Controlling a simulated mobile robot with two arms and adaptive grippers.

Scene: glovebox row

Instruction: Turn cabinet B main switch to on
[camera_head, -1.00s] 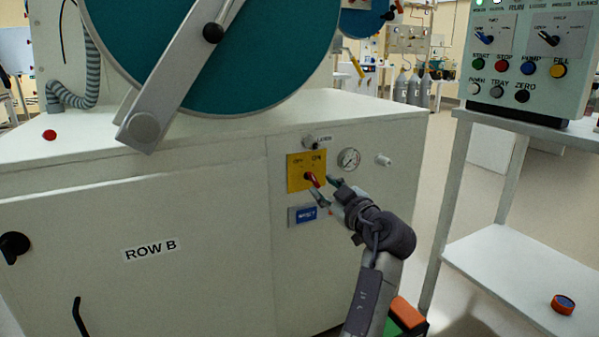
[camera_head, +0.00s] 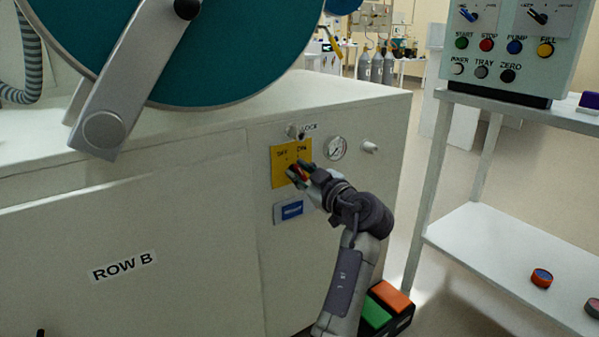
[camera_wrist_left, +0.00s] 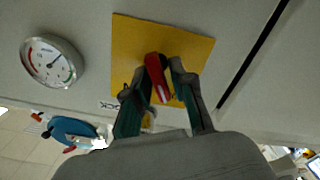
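The cabinet B main switch is a red handle (camera_head: 299,175) on a yellow plate (camera_head: 278,168) marked OFF at the left and ON at the right. The plate is on the front of the white cabinet labelled ROW B (camera_head: 190,215). My left gripper (camera_head: 302,173) is at the handle and hides much of it, so its exact angle is unclear. In the left wrist view, the fingers lie on both sides of the red handle (camera_wrist_left: 156,75) and look closed in on it, in front of the yellow plate (camera_wrist_left: 205,50). My right gripper is not in view.
A knob marked LOCK (camera_head: 293,131) is just above the plate. A gauge (camera_head: 335,148) and a small white fitting (camera_head: 370,147) are to its right. A blue label (camera_head: 292,210) is below. A shelf table (camera_head: 520,240) with a control box (camera_head: 505,50) stands at the right.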

